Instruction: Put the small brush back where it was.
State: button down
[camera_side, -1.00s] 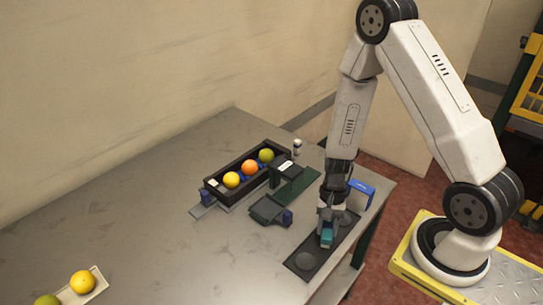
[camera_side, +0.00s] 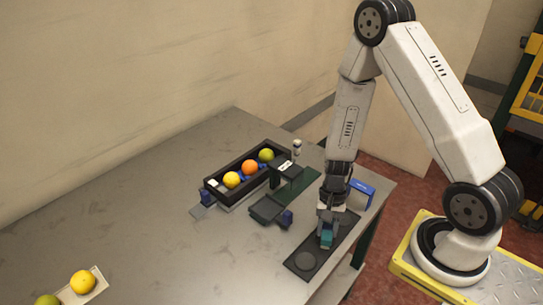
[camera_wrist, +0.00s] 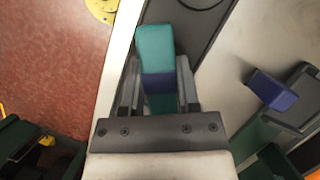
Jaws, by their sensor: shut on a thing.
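My gripper (camera_side: 327,221) points down over the dark tray (camera_side: 299,272) near the table's right edge. It is shut on the small brush (camera_side: 326,240), a teal block that shows a blue band in the wrist view (camera_wrist: 155,48). In the wrist view, the fingers of my gripper (camera_wrist: 157,88) stand on both sides of the brush. The tray has a round mark at its front end, left of the brush, and also lies beside the brush in the wrist view (camera_wrist: 190,50). I cannot tell whether the brush touches the tray.
A black crate (camera_side: 210,190) holds a yellow, an orange and a green fruit. A dark green fixture with a blue part (camera_side: 286,217) stands left of my gripper. A blue frame (camera_side: 362,190) is close behind it. A pale tray (camera_side: 98,284) with fruit is at the front left; mid-table is clear.

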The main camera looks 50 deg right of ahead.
jog(key=shift+f, duration=0.4)
dwell(0.3)
grip_release()
jog(key=shift+r, duration=0.15)
dwell(0.4)
jog(key=shift+r, duration=3.85)
jog(key=shift+r, duration=0.1)
